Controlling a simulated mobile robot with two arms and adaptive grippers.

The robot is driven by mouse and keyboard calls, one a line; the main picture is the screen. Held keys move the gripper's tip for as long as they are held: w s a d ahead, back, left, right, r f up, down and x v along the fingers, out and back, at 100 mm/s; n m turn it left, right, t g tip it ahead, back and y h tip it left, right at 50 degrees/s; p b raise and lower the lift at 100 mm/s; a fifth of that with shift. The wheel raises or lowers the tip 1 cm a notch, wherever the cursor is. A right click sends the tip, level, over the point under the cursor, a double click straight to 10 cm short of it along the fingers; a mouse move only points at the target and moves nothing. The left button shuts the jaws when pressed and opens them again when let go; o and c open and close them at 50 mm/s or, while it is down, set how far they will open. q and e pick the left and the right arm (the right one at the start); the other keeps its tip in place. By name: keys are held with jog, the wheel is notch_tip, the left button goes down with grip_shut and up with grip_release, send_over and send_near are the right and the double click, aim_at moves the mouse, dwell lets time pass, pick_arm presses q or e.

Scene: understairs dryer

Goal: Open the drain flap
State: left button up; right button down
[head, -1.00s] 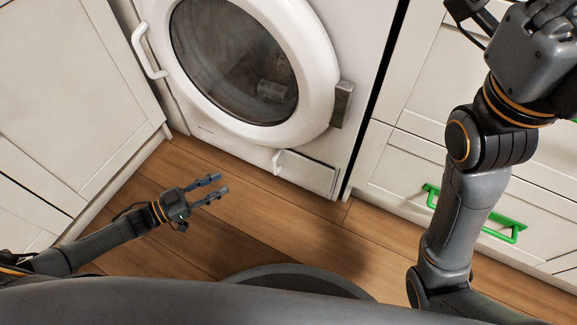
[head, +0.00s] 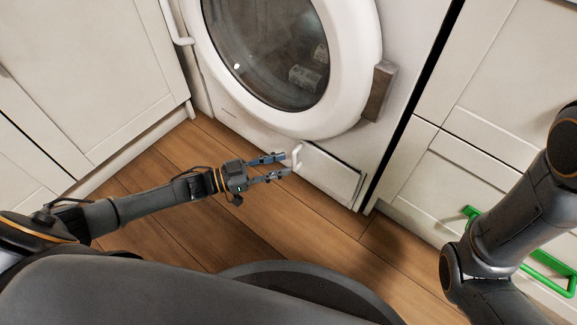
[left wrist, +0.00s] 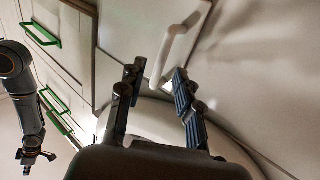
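The drain flap (head: 332,175) is a white rectangular panel low on the front of the dryer, and it looks closed. Its white bar handle (head: 297,155) is at the flap's left side. It also shows large in the left wrist view (left wrist: 178,42). My left gripper (head: 285,166) is open at the handle, with its two fingertips close to it. In the left wrist view the handle's near end lies between the fingertips; contact cannot be told. My right gripper (left wrist: 38,157) seems to show small and dark in the left wrist view, its fingers unclear.
The dryer's round door (head: 345,110) is above the flap, with a latch block (head: 380,92) on its right. White cabinets stand on both sides; the right one (head: 455,165) has a green drawer handle (head: 548,272). Wooden floor (head: 215,235) lies free in front.

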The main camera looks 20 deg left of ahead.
pick_arm(q)
jog(key=shift+b+x, duration=0.45)
jog(key=shift+x, duration=1.1)
jog(key=shift+c, duration=0.2)
grip_shut()
